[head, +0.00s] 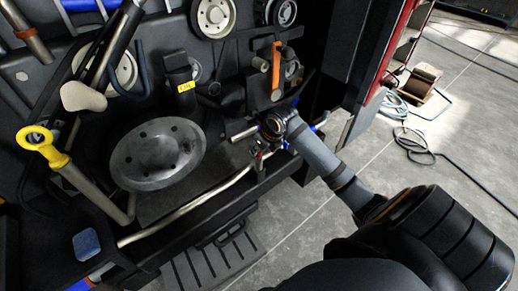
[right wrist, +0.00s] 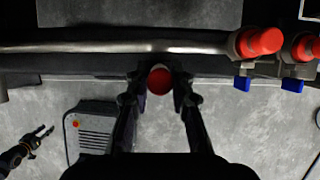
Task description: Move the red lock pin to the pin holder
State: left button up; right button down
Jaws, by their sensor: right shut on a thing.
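In the right wrist view my right gripper (right wrist: 159,85) is shut on the red lock pin (right wrist: 160,80), whose round red end shows between the fingers. The rest of the pin is hidden. In the head view my right gripper (head: 266,148) is small, close to the pale pipe at the front edge of the dark machine; a small patch of red shows there. A gripper that looks like my left one (right wrist: 40,137) shows at the lower left of the right wrist view, fingers apart and empty. I cannot tell which part is the pin holder.
A pale pipe (right wrist: 120,46) runs just beyond my right fingers. Red-capped fittings (right wrist: 262,42) with blue tabs stand to its right. A grey round plate (head: 158,155) and a yellow-ended rod (head: 44,147) lie left. A ribbed step (head: 212,268) hangs below. Floor at right holds cables (head: 412,145).

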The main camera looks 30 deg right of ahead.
jog(key=shift+s+f, duration=0.1)
jog(key=c, duration=1.1)
grip_release()
jog(key=shift+o, duration=0.4)
jog(key=o, duration=0.3)
jog(key=shift+p+v, duration=0.8)
jog(key=shift+p, duration=0.2)
jog(key=p+v, duration=0.6)
jog(key=shift+p, duration=0.4)
